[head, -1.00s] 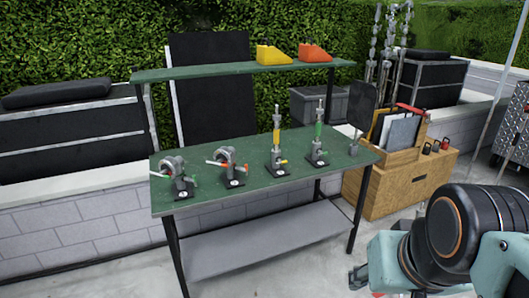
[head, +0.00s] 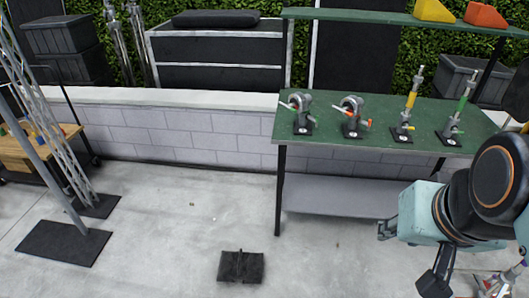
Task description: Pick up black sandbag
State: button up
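A black sandbag (head: 241,267) lies flat on the concrete floor in the lower middle of the head view, with a ridge along its middle that looks like a handle. My gripper (head: 387,229) seems to show as a small dark shape at the left end of my folded arm, at the lower right. It is well to the right of the sandbag and apart from it. My arm partly hides it, and its fingers are too small to read. I see nothing held in it.
A truss stand on black base plates (head: 64,243) is at the left. A low block wall (head: 180,130) runs behind. The floor around the sandbag is clear.

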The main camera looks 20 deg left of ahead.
aim_at(247, 266)
jog(key=u, duration=1.1)
jog(key=z, duration=2.25)
jog(key=u, duration=1.4)
jog(key=i+u, duration=0.2)
jog(key=u, duration=0.15)
jog(key=i+l+u, duration=0.1)
jog(key=u, duration=0.3)
jog(key=i+l+u, duration=0.15)
jog(key=u, duration=0.2)
jog(key=i+l+u, duration=0.45)
jog(key=l+u, duration=0.15)
